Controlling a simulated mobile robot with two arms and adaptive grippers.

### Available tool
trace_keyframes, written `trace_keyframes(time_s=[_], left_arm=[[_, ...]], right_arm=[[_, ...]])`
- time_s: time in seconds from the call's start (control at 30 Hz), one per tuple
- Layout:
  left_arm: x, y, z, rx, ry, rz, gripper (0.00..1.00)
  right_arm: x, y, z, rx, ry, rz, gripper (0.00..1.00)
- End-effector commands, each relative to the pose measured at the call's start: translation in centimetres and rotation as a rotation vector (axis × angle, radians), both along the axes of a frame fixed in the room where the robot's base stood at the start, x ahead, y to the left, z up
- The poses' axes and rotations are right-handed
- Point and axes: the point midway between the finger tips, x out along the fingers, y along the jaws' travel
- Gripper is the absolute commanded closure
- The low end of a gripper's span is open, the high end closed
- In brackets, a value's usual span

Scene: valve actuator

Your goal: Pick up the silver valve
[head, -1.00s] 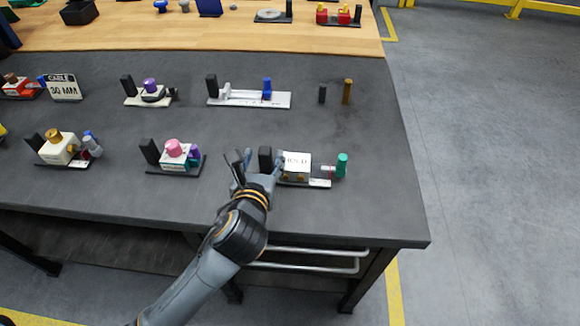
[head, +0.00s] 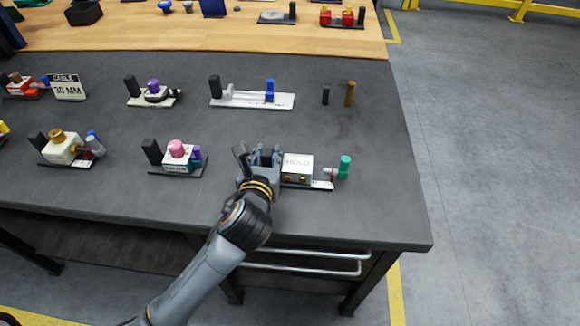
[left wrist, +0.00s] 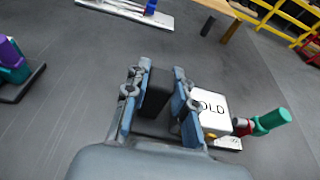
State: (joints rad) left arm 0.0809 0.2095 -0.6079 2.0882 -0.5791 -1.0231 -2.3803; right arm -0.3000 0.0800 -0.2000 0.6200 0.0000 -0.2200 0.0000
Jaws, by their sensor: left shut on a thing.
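A white box marked HOLD (head: 297,166) sits on a pale base plate, with a teal handle (head: 344,166) on its right side; both also show in the left wrist view, the box (left wrist: 211,110) and the handle (left wrist: 272,119). I cannot tell for certain whether this unit is the silver valve. My left gripper (head: 262,157) is just left of the box. In the left wrist view, its fingers (left wrist: 157,88) are on both sides of a black upright block (left wrist: 158,94) and shut on it. The block's lower part is hidden. My right gripper is not in view.
A unit with a pink knob (head: 177,149) stands to the left. A pale unit with a blue handle (head: 269,90) and two small posts, one black (head: 325,96) and one brown (head: 350,93), stand behind. The dark tabletop (head: 385,205) is clear at the right.

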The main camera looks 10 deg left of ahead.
Motion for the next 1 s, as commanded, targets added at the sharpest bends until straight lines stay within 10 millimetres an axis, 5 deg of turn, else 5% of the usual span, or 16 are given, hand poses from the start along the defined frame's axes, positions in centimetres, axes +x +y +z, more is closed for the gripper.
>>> trace_keyframes(time_s=[0.23,0.67,1.0], left_arm=[[0.1,0.0,1.3,-0.001,-0.008,0.0,1.0],[0.1,0.0,8.9,-0.002,-0.007,0.0,1.0],[0.0,0.0,3.6,-0.001,0.001,-0.001,1.0]], right_arm=[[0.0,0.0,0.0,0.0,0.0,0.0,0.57],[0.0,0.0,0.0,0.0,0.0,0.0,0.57],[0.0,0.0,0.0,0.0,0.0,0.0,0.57]])
